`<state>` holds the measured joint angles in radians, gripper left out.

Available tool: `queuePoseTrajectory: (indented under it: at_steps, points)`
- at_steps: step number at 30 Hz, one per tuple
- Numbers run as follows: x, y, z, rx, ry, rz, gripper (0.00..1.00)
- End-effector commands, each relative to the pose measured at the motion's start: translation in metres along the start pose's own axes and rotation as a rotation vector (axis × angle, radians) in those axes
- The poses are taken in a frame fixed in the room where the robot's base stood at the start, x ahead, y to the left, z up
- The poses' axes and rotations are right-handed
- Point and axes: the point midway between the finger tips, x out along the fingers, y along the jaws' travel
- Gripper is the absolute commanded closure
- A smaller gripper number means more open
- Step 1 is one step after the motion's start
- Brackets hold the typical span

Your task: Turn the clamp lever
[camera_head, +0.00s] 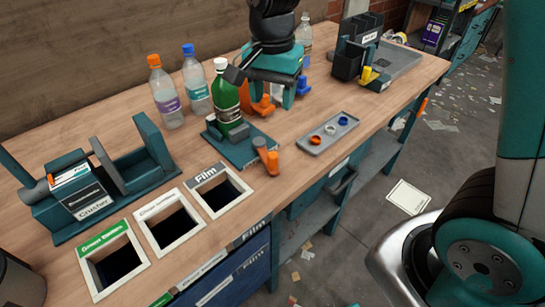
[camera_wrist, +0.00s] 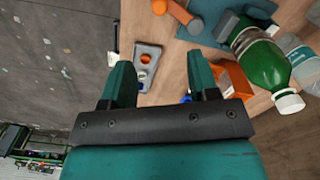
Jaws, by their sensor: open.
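The clamp is a teal base plate (camera_head: 246,150) with small dark jaws near the foot of a green bottle (camera_head: 226,98). Its orange lever (camera_head: 266,154) is at the plate's right front corner; it also shows at the top of the wrist view (camera_wrist: 182,13). The green bottle (camera_wrist: 262,60), with a white cap, stands at the upper right there. My gripper (camera_head: 274,94) is open and empty, above the bench behind and right of the clamp. In the wrist view its fingers (camera_wrist: 160,65) are wide apart, with the lever beyond them, not between them.
Clear bottles (camera_head: 166,95) stand left of the clamp. An orange object (camera_head: 256,103) is beneath my gripper. A grey tray (camera_head: 328,133) holds small rings. Labelled bins (camera_head: 166,219) and a crusher (camera_head: 84,190) lie left. Bare bench separates clamp and tray.

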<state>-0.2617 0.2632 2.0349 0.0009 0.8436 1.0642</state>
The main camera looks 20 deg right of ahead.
Motion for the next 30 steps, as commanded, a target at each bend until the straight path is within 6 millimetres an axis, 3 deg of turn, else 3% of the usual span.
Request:
queuePoseTrajectory:
  at_steps: [5,21,30]
  points:
    - [0.025,0.001,0.000,0.005,-0.002,0.005,0.45]
    - [0.143,0.001,0.001,0.001,-0.003,0.004,0.45]
    - [0.170,0.001,0.001,0.000,-0.001,0.000,0.45]
